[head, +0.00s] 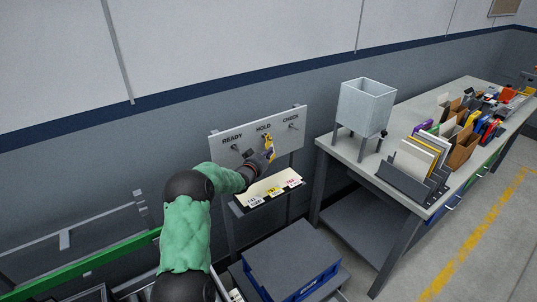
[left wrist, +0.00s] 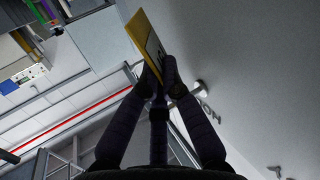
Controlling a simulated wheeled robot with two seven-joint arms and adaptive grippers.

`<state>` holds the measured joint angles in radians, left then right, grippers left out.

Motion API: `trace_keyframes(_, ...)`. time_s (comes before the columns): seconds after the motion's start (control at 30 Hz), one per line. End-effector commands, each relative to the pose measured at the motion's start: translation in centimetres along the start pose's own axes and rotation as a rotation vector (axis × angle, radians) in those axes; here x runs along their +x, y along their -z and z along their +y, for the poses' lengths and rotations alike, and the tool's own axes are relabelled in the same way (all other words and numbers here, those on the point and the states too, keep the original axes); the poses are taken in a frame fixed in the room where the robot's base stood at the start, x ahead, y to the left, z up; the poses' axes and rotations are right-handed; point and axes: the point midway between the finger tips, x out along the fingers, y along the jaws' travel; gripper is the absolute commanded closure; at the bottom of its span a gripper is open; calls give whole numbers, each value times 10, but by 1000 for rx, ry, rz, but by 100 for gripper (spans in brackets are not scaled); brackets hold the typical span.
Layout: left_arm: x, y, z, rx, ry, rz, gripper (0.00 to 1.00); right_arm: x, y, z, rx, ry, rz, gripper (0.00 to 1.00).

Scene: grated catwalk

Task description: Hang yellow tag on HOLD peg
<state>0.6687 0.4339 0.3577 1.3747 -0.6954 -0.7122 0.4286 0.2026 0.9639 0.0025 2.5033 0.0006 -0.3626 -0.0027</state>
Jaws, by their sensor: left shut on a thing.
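The yellow tag (head: 269,143) is upright in front of the HOLD label on a grey board (head: 220,152) marked READY, HOLD and CHECK. My left gripper (head: 266,157) is shut on the tag's lower part. In the left wrist view the tag (left wrist: 143,32) sticks out past the shut fingertips (left wrist: 160,74). A pale round peg end, likely the HOLD peg (left wrist: 201,86), shows just beside the right finger, near the lettering. Whether the tag touches the peg cannot be told. The READY peg (head: 235,148) and the CHECK peg (head: 291,126) look empty. My right gripper is out of view.
Below the board is a small shelf (head: 241,210) with white, yellow and pink labels on its edge. A blue-and-grey box (head: 295,258) stands below. At the right, a workbench (head: 345,150) carries a grey hopper (head: 366,105), file holders and tools.

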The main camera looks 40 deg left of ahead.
Motion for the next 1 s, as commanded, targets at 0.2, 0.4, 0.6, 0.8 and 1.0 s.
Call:
trace_keyframes(0.2, 0, 0, 0, 0, 0, 1, 100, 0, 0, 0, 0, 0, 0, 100)
trace_keyframes(0.4, 0, 0, 0, 0, 0, 1, 100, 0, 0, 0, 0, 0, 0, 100)
trace_keyframes(0.6, 0, 0, 0, 0, 0, 0, 67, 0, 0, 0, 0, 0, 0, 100)
trace_keyframes(0.8, 0, 0, 0, 0, 0, 0, 67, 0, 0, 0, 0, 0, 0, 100)
trace_keyframes(1.0, -6, 1, 0, 0, 0, 1, 67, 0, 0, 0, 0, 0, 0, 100)
